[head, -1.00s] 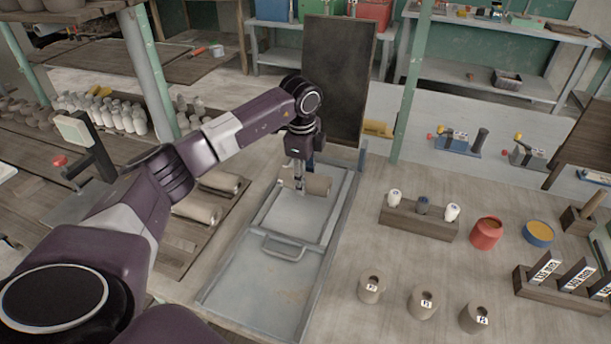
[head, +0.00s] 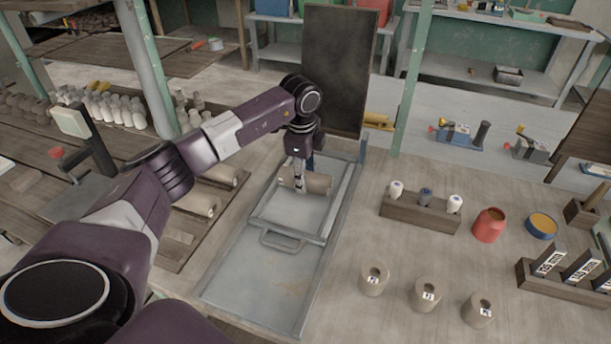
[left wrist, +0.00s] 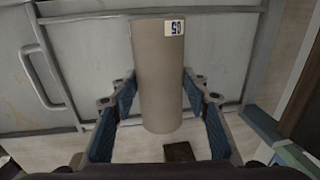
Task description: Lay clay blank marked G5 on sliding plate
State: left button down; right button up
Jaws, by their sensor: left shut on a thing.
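The clay blank marked G5 is a grey-brown cylinder lying level, with its label plain in the left wrist view (left wrist: 158,85). In the head view the clay blank (head: 319,184) is over the far part of the sliding plate (head: 300,213), a grey metal plate with a bar handle. My left gripper (head: 299,187) is shut on the blank from both sides, its blue-padded fingers showing in the left wrist view. I cannot tell whether the blank touches the plate. My right gripper is not in view.
The plate sits in a long grey metal frame (head: 262,288) on the wooden bench. More clay cylinders (head: 198,203) lie on a rack to the left. A bottle rack (head: 420,212), red jar (head: 489,225) and several holed clay pieces stand to the right. A dark board (head: 334,70) stands behind.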

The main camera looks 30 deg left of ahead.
pick_arm(q)
jog(key=shift+f, duration=0.35)
dwell(0.3)
jog(key=c, duration=1)
grip_release()
jog(key=shift+f, duration=0.1)
jog(key=r, duration=0.4)
jog(key=s+r, duration=0.1)
jog(key=r, duration=0.7)
jog(key=shift+s+d, duration=0.2)
jog(key=shift+s, duration=0.1)
